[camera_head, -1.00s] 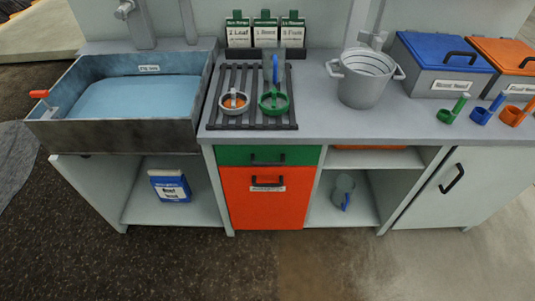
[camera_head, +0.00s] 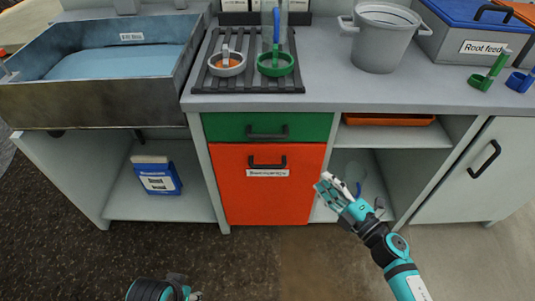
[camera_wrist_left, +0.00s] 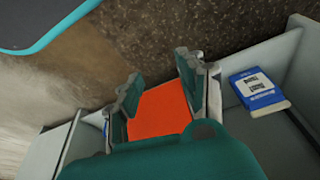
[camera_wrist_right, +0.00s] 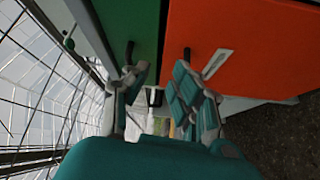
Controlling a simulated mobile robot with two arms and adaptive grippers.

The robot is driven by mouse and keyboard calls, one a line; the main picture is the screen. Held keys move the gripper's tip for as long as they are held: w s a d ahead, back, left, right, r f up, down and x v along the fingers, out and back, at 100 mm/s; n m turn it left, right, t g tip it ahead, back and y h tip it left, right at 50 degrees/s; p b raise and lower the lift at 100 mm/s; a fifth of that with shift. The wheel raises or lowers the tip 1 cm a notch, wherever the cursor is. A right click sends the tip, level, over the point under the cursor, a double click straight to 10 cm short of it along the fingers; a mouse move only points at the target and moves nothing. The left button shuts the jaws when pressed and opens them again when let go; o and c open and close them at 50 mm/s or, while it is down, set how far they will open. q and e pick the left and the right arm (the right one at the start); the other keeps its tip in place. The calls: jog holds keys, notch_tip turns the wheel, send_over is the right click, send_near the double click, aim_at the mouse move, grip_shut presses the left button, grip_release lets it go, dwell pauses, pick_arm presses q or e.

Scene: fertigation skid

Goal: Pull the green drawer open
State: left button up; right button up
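The green drawer (camera_head: 290,121) is shut, its front flush above the orange door (camera_head: 262,200). Its black bar handle (camera_head: 267,132) sits mid-front. The green front (camera_wrist_right: 130,22) and orange door (camera_wrist_right: 240,45) also show in the right wrist view. My right gripper (camera_head: 333,188) is in front of the cabinet, below and right of the green drawer, touching nothing that I can see. In the right wrist view its fingers (camera_wrist_right: 158,85) are apart and empty. My left gripper (camera_wrist_left: 158,85) has its fingers apart and empty, facing the orange door; the head view shows only part of that arm at the bottom edge.
The orange door has its own black handle (camera_head: 267,163) just below the drawer. The counter (camera_head: 330,100) overhangs above. An open shelf with an orange tray (camera_head: 388,119) is to the right. A blue-and-white box (camera_head: 157,177) stands on the left shelf. The floor in front is clear.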

jog(key=s+a+r+n+g+y+b, duration=0.2)
jog(key=a+r+n+y, duration=0.2)
jog(key=r+n, duration=0.15)
send_near(267, 135)
jog(key=shift+n, duration=0.25)
jog(key=x, duration=0.9)
jog(key=shift+w+a+f+b, duration=0.3)
jog(key=shift+w+f+b, duration=0.05)
pick_arm(q)
jog(key=v, duration=0.4)
jog(key=shift+s+a+r, duration=0.1)
jog(key=shift+s, duration=0.1)
pick_arm(e)
grip_shut()
